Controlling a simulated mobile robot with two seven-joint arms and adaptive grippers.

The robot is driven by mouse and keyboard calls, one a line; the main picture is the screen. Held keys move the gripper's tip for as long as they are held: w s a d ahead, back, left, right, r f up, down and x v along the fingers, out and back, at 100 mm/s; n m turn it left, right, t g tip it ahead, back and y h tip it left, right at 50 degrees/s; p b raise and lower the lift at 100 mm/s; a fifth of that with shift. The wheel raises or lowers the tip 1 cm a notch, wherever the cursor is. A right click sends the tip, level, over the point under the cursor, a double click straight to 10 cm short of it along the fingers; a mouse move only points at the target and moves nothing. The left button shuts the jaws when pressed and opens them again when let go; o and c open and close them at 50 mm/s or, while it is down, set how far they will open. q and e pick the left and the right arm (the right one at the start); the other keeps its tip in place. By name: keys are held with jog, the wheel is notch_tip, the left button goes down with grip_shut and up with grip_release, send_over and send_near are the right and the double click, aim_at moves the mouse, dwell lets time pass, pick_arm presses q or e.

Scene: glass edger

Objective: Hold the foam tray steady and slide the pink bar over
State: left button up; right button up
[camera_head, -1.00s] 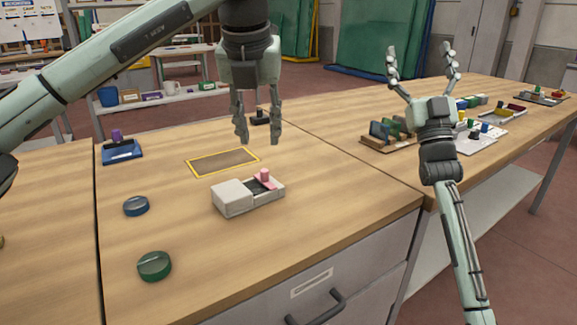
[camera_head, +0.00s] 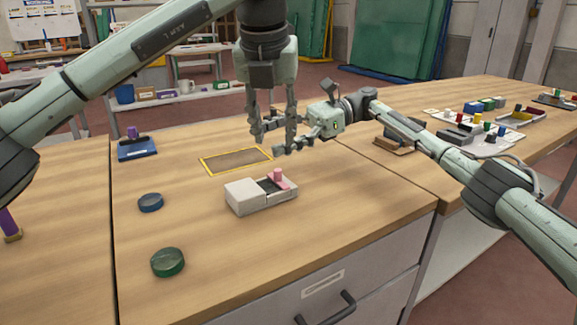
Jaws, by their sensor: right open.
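The foam tray (camera_head: 262,208) is a small off-white box on the wooden bench. Its left part is a raised white block, and its right part has a dark recess. The pink bar (camera_head: 278,177), with a knob standing up, sits at the right side of the recess. My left gripper (camera_head: 273,140) points down above and behind the tray, fingers apart and empty. My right gripper (camera_head: 275,141) reaches in from the right, open and empty. Its fingers overlap the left fingers in the picture, and I cannot tell whether they touch. Both grippers are apart from the tray.
A yellow-framed brown area (camera_head: 236,160) lies behind the tray. A blue stand with a purple knob (camera_head: 136,147) is at back left. The bench right of the tray is clear.

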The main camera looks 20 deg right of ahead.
aim_at(257, 189)
jog(key=s+f, duration=0.1)
jog(key=s+d+f+n+g+h, duration=0.1)
jog(key=f, duration=0.1)
jog(key=s+d+f+g+h, duration=0.1)
jog(key=s, duration=0.1)
jog(key=shift+f+n, duration=0.3)
jog(key=shift+n, duration=0.1)
jog(key=shift+s+a+f+h, duration=0.15)
jog(key=shift+s+f+h, duration=0.05)
jog(key=shift+h, duration=0.1)
jog(key=x, duration=0.7)
jog(key=shift+a, duration=0.2)
jog(key=shift+c, duration=0.3)
